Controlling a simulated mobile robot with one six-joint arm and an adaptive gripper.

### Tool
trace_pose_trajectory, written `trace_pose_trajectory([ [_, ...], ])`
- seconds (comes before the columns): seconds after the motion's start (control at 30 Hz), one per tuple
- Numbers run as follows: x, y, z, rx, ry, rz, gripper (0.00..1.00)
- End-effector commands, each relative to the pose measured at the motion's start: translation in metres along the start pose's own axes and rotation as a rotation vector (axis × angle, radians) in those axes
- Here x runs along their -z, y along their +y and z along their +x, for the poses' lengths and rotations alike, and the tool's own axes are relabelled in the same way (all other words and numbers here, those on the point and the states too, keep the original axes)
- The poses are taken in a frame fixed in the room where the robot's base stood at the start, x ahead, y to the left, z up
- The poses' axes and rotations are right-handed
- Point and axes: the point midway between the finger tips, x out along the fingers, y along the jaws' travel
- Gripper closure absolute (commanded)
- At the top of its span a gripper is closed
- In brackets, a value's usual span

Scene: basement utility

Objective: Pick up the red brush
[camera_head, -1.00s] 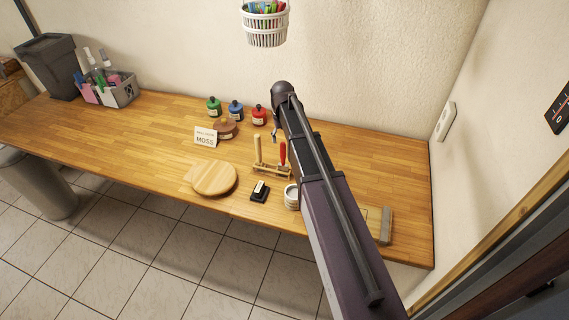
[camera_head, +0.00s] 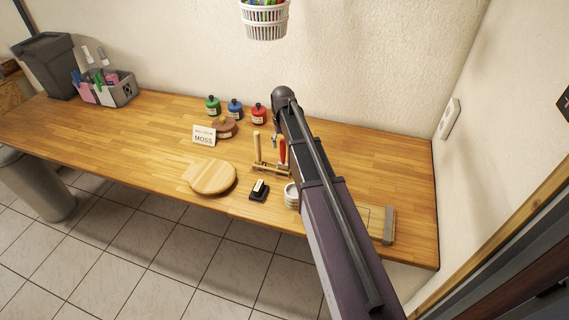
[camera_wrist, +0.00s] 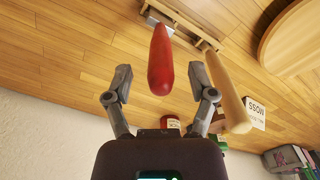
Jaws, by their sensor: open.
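The red brush (camera_head: 282,151) stands handle up in a small wooden rack (camera_head: 262,168) on the workbench, beside a pale wooden-handled tool (camera_head: 257,147). In the wrist view the red handle (camera_wrist: 161,60) points toward my gripper (camera_wrist: 160,92), which is open with a finger on either side of the handle's line. The handle's rounded end is close to the space between the fingertips, and I see no contact. The pale handle (camera_wrist: 228,95) passes just beside the right-hand finger. In the head view my arm hides most of the gripper.
Green (camera_head: 213,106), blue (camera_head: 235,110) and red (camera_head: 258,114) bottles stand behind the rack, near a MOSS card (camera_head: 204,135). A round board (camera_head: 213,177), a black stamp-like block (camera_head: 259,190) and a white jar (camera_head: 292,195) are in front.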

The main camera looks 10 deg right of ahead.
Motion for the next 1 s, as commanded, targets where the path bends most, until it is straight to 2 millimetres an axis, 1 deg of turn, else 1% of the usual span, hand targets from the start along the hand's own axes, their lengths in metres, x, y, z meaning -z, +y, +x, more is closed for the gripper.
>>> trace_pose_trajectory([
  [0.03,0.0000,0.0000,0.0070,0.000,0.000,0.000,0.28],
  [0.2,-0.0001,0.0000,0.0127,0.000,0.000,0.000,0.28],
  [0.87,-0.0001,-0.0001,0.0127,0.000,0.000,0.000,0.28],
  [0.9,-0.0001,-0.0001,0.0127,0.000,0.000,0.000,0.40],
  [0.97,-0.0001,-0.0001,0.0127,0.000,0.000,0.000,0.57],
  [1.0,-0.0001,-0.0001,0.0127,0.000,0.000,0.000,0.69],
])
